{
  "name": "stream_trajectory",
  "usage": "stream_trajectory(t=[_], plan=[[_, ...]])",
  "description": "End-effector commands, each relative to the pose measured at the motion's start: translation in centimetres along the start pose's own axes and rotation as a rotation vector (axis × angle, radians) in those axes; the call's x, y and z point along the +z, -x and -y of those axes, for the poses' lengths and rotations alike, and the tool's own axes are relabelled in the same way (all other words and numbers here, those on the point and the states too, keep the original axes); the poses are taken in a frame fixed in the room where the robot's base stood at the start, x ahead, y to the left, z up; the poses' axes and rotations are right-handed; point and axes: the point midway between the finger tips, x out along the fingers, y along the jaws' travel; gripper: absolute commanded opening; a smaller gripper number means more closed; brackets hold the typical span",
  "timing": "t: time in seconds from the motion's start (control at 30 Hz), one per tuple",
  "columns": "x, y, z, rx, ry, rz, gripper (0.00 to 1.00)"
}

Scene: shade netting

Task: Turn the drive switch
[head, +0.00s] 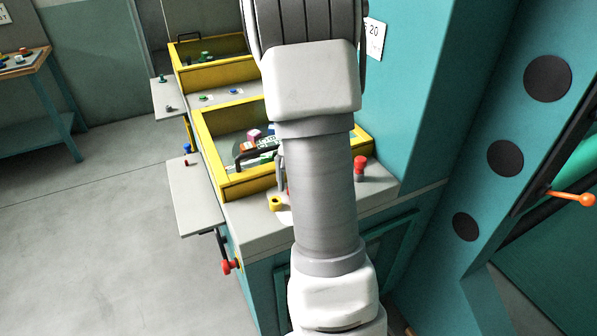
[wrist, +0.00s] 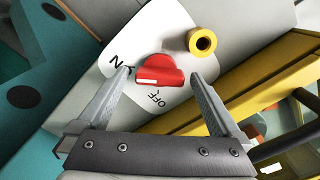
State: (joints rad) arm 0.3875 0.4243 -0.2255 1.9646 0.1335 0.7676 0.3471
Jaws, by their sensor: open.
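The drive switch is a red knob (wrist: 160,72) with a white stripe, in the wrist view. It sits on a white plate (wrist: 125,35) lettered OFF near the knob's lower edge, with a partly covered label ending in N to the left. The stripe is at the knob's lower left. My gripper (wrist: 161,74) is open, with one finger on each side of the knob and gaps still showing.
A yellow ring-shaped part (wrist: 202,41) stands close beside the knob; it also shows in the head view (head: 275,203). A yellow-walled tray (head: 228,185) is just behind. A red-topped post (head: 360,166) stands to the right on the grey top.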

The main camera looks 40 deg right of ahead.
Motion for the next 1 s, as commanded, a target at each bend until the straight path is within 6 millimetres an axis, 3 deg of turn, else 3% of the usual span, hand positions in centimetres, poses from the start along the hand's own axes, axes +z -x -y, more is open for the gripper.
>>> stream_trajectory(t=[0.17, 0.5, 0.7, 1.0], plan=[[-0.1, 2.6, 0.1, -0.003, 0.001, -0.006, 1.00], [-0.1, 11.0, 0.1, -0.004, 0.000, -0.006, 1.00], [0.0, 14.9, 0.0, -0.002, 0.000, -0.004, 1.00], [0.0, 17.2, 0.0, 0.000, -0.001, -0.001, 1.00]])
